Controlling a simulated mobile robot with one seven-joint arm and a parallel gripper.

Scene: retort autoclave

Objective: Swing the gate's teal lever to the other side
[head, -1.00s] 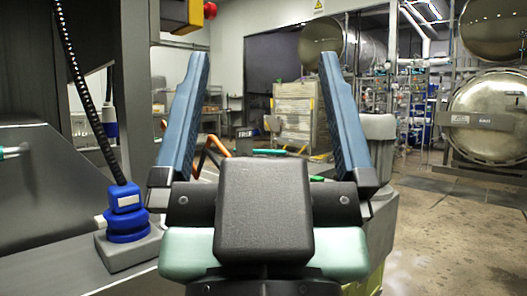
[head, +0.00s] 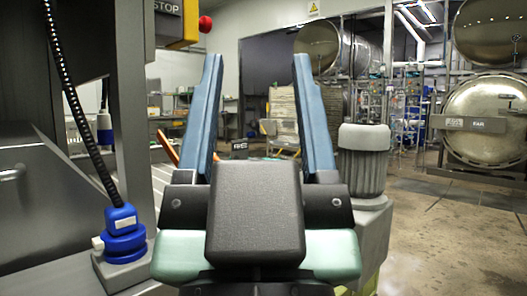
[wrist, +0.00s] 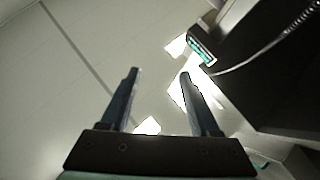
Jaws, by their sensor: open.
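My gripper (head: 258,62) is open and empty, its two blue fingers pointing up and away in the middle of the head view. The gripper also shows in the wrist view (wrist: 160,73), with nothing between the fingers. I cannot make out the gate or its teal lever for certain. A pale handle (head: 12,173) sticks out at the far left edge, on a grey metal housing; its colour is unclear. My arm hides much of the middle. The wrist view looks toward the ceiling and shows a dark box with a small teal-lit panel (wrist: 202,50).
A blue fitting with a black hose (head: 122,228) stands close at left. A yellow box with a red button (head: 183,22) hangs above. A grey ribbed post (head: 363,165) stands just right of my gripper. Round steel vessels (head: 490,120) stand far right, with open floor (head: 450,225) before them.

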